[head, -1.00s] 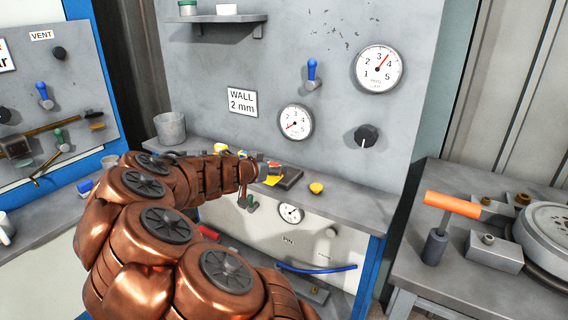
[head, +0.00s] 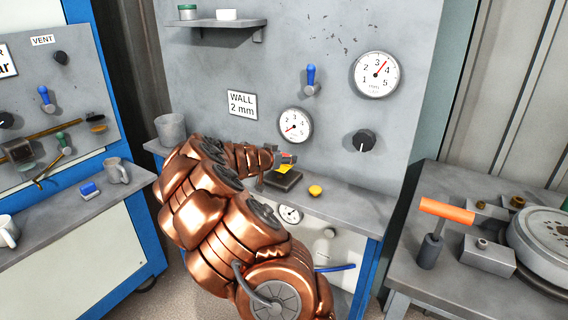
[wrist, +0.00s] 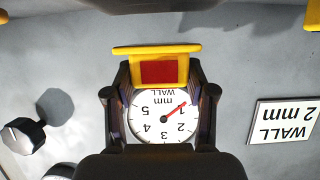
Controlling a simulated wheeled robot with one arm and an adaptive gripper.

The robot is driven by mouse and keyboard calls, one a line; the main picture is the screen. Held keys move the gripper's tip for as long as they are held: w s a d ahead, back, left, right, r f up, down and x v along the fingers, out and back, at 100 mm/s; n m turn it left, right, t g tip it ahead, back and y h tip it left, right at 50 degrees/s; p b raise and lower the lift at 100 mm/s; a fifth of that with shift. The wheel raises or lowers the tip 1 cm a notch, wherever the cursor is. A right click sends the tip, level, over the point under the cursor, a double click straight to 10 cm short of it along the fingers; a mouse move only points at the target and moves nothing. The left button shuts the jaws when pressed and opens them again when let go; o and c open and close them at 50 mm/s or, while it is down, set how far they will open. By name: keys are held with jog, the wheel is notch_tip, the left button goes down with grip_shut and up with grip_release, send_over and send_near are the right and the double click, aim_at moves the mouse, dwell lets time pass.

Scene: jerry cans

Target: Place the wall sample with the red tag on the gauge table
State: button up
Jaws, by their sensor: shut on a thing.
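The wall sample, a yellow piece with a red tag (wrist: 163,72), is held by my gripper (wrist: 160,92) in the wrist view; its fingers flank the piece. In the head view the sample (head: 285,169) shows yellow and red at the end of my gripper (head: 275,159). It appears over the dark flat gauge table (head: 291,183) on the bench; whether it touches cannot be told. In the wrist view the round wall gauge (wrist: 160,118) shows upside down between the fingers, on the panel behind.
A yellow cap-like piece (head: 315,191) sits right of the gauge table on the bench (head: 350,205). A grey pot (head: 171,128) stands at the bench's left. The panel behind carries a black knob (head: 364,141) and a blue lever (head: 310,80).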

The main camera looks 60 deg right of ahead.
aim_at(283, 165)
notch_tip(283, 165, down, 3)
jog(key=shift+r, duration=0.15)
jog(key=shift+f, duration=0.25)
jog(key=o, duration=0.9)
jog(key=shift+r, duration=0.15)
jog(key=shift+r+p, duration=0.15)
jog(key=shift+p, duration=0.15)
jog(key=shift+w+a, duration=0.1)
jog(key=shift+a, duration=0.25)
jog(key=b+v, duration=0.2)
jog(key=v, duration=0.9)
jog(key=shift+a+r, duration=0.15)
jog(key=shift+a, duration=0.05)
